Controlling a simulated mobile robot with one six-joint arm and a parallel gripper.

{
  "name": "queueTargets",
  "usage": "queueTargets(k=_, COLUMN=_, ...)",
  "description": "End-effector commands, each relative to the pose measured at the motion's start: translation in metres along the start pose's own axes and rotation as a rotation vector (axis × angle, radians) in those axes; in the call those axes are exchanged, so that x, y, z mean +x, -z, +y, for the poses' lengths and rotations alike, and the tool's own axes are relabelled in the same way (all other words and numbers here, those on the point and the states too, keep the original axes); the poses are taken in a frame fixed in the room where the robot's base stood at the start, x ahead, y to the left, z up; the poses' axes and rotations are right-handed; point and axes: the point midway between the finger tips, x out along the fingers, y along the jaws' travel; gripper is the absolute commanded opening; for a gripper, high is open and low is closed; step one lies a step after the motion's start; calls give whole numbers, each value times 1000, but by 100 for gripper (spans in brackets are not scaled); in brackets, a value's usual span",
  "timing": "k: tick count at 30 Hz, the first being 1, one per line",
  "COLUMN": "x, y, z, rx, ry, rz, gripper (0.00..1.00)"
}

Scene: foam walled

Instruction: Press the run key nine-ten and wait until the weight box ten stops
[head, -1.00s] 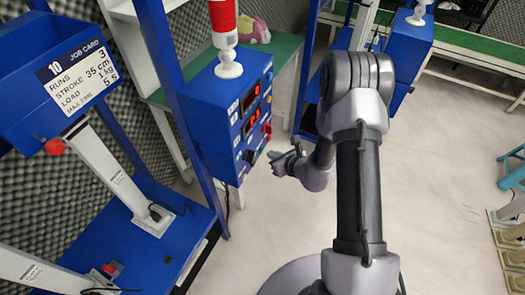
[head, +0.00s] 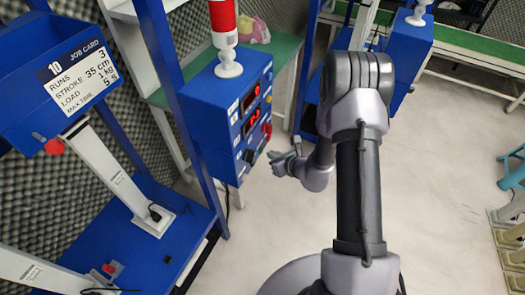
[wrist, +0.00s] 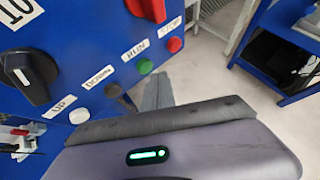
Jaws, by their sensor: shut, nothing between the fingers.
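The blue control box (head: 225,112) carries two red lit displays and several knobs and keys on its right face. In the wrist view the green run key (wrist: 145,66) sits beside its RUN label, between the red stop key (wrist: 174,45) and the black down key (wrist: 113,90). My gripper (wrist: 154,90) is shut and empty, its grey fingers just below the run key; whether they touch the panel I cannot tell. In the head view my gripper (head: 273,160) is close to the lower right of the box. A blue box (head: 25,75) bears the job card numbered 10; I cannot tell whether it is the weight box.
A white column (head: 118,178) leans over the blue base shelf (head: 140,255) of the rig. A red-and-white lamp (head: 224,35) stands on the control box. Another blue box (head: 408,45) is behind my arm. The pale floor (head: 440,185) to the right is open.

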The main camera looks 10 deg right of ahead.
Motion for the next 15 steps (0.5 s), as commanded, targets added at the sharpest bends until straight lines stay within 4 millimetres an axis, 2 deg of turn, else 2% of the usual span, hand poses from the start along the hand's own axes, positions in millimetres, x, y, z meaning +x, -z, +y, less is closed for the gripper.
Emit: queueTargets(k=15, x=6, y=-4, z=4, rx=1, ry=0, rz=0, gripper=0)
